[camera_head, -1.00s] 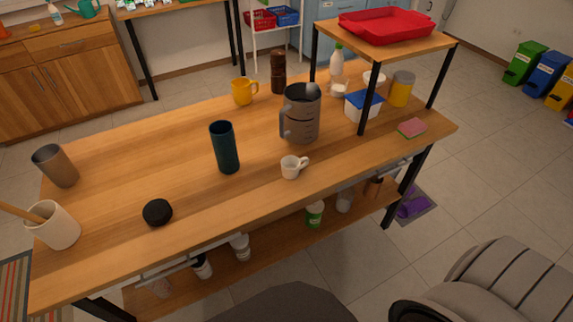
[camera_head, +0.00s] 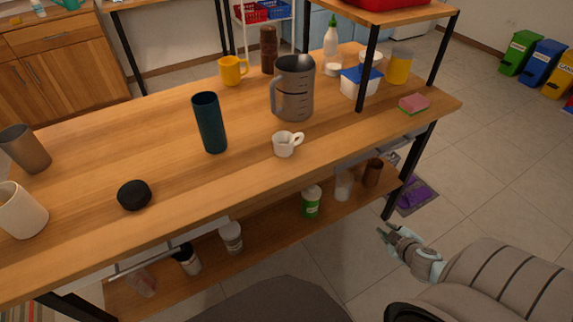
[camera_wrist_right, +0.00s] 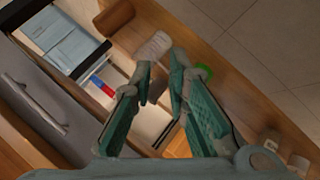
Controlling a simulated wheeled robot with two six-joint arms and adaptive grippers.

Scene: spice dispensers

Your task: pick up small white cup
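A small white cup (camera_head: 285,145) stands upright near the front edge of the wooden table, its handle pointing right in the head view. My right gripper (camera_head: 384,232) is in front of the table at the lower right, below the tabletop and well apart from the cup. In the right wrist view my right gripper (camera_wrist_right: 160,92) has its two green fingers spread with a gap and nothing between them. The cup cannot be made out in the wrist view. My left gripper is not in view.
A grey measuring jug (camera_head: 293,88) stands just behind the cup, and a dark tumbler (camera_head: 210,123) to its left. A black round object (camera_head: 134,195) and a sponge (camera_head: 414,104) lie near the front edge. The lower shelf (camera_head: 275,235) holds several containers. Tabletop around the cup is clear in front.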

